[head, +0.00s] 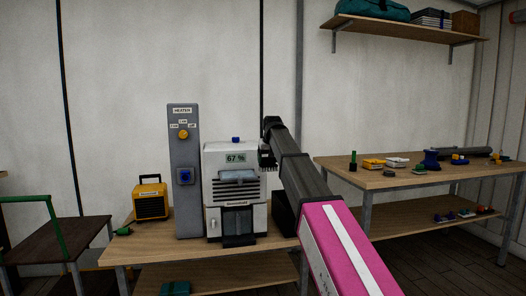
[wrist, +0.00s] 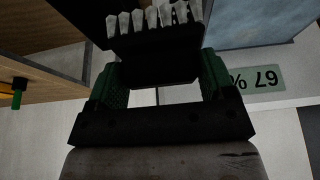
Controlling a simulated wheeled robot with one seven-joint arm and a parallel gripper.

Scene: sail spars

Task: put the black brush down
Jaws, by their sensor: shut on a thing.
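The black brush (wrist: 155,68) is between the two green finger pads of my gripper (wrist: 160,85) in the wrist view. Its pale bristles show at the top of that view. My gripper is shut on the brush's black body. In the head view my gripper (head: 270,143) is up beside the right edge of the white machine with the "67 %" display (head: 236,158). The brush is small and dark there, held above the table with nothing visibly under it.
The wooden table (head: 130,250) also bears a grey heater panel (head: 185,215) and a yellow heater box (head: 150,202). A black bin-like object (head: 284,215) stands right of the machine, partly behind my arm. The right-hand table (head: 345,178) carries several small items.

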